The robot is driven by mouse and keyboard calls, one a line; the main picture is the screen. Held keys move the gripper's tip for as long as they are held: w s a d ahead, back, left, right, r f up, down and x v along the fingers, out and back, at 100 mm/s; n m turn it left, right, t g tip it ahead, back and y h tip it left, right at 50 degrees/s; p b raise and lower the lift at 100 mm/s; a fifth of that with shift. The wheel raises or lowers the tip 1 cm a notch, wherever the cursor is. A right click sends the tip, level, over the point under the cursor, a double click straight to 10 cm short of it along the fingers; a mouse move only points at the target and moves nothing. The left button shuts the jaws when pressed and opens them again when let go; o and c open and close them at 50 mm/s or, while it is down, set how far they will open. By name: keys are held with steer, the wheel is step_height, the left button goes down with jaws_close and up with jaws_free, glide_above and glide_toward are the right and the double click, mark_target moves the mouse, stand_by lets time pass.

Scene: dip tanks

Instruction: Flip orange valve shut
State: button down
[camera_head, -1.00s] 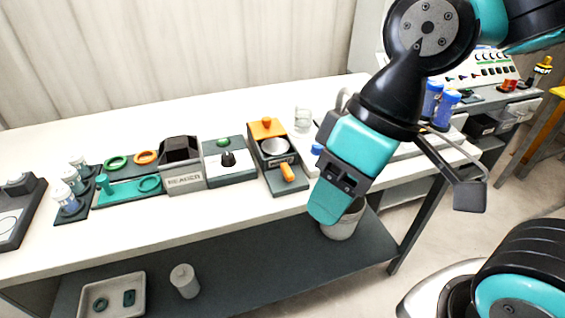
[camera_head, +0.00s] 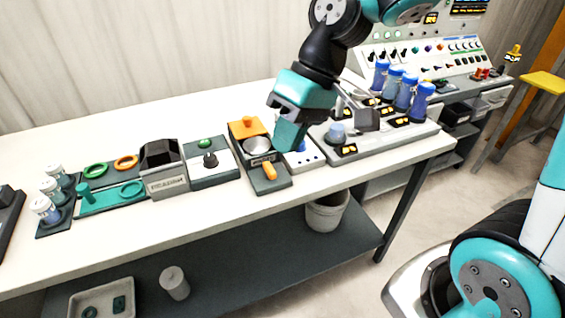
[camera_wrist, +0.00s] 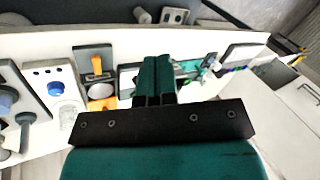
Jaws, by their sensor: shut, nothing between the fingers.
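A dark base on the bench carries an orange lever (camera_head: 269,171) at its front end, a round silver dish behind it and an orange block (camera_head: 249,126) at the back. I take the lever to be the orange valve handle. It points toward the bench's front edge. The wrist view also shows the lever (camera_wrist: 97,66), left of my fingers. My gripper (camera_head: 287,146) is shut and empty, above the bench just right of the dish. In the wrist view my two green fingers (camera_wrist: 158,62) lie side by side. I cannot tell their height above the bench.
A white box with a blue knob (camera_wrist: 56,88) stands right of the valve base in the head view. Farther right is a grey rack with blue-capped bottles (camera_head: 381,75). Left are a control box with a black knob (camera_head: 210,160) and a reader box (camera_head: 165,181).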

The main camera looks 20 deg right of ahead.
steer(key=w+d+f+m+y+p, duration=0.1)
steer(key=w+d+f, duration=0.25)
steer(key=w, duration=0.25)
steer(key=w+d+f+m+y+p, duration=0.1)
steer(key=w+d+f+m, duration=0.1)
steer(key=w+d, duration=0.35)
steer(key=w+d+f+m+y+p, duration=0.1)
steer(key=w+d+f, duration=0.3)
steer(key=d+f, duration=0.5)
steer(key=shift+w+f+m+t+y, duration=0.2)
steer(key=shift+m+t+y, duration=0.2)
steer(key=shift+m+y, duration=0.15)
steer(key=shift+a, duration=0.1)
steer(key=p, duration=0.3)
glide_toward(284, 177)
steer(key=x, duration=0.4)
steer(key=shift+a+f, duration=0.1)
steer(key=shift+a, duration=0.15)
steer(key=a+p, duration=0.1)
steer(key=a, duration=0.1)
steer(key=shift+a+p, duration=0.25)
steer(key=shift+p, duration=0.15)
steer(key=shift+a, duration=0.6)
steer(key=shift+f, duration=0.1)
